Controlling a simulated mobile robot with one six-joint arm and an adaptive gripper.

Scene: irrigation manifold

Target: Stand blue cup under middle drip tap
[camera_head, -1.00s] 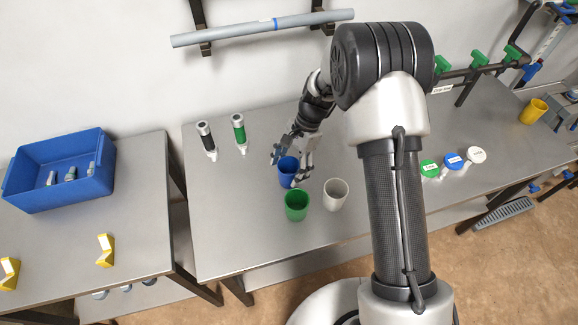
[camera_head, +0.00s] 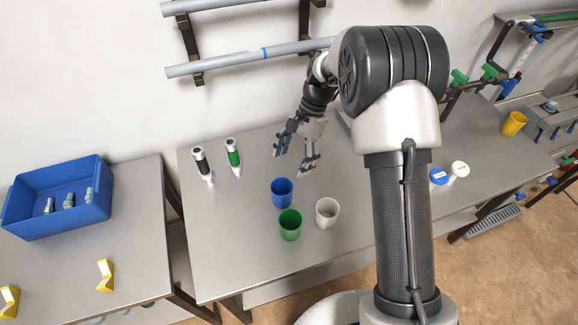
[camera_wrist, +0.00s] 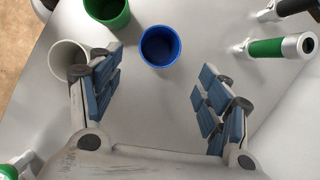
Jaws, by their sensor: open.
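The blue cup (camera_head: 282,192) stands upright on the metal bench, close to a green cup (camera_head: 290,224) and a white cup (camera_head: 327,212). My gripper (camera_head: 297,160) is open and empty, above and behind the blue cup in the head view. In the wrist view the blue cup (camera_wrist: 160,46) shows ahead of the spread fingers (camera_wrist: 160,92), between their lines and apart from both. The drip taps are partly shown: green tap handles (camera_head: 474,75) sit on a dark pipe at the right. My arm hides part of this row, so I cannot tell the middle tap.
A yellow cup (camera_head: 513,124) stands at the far right. A blue bin (camera_head: 58,198) sits on the left table.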

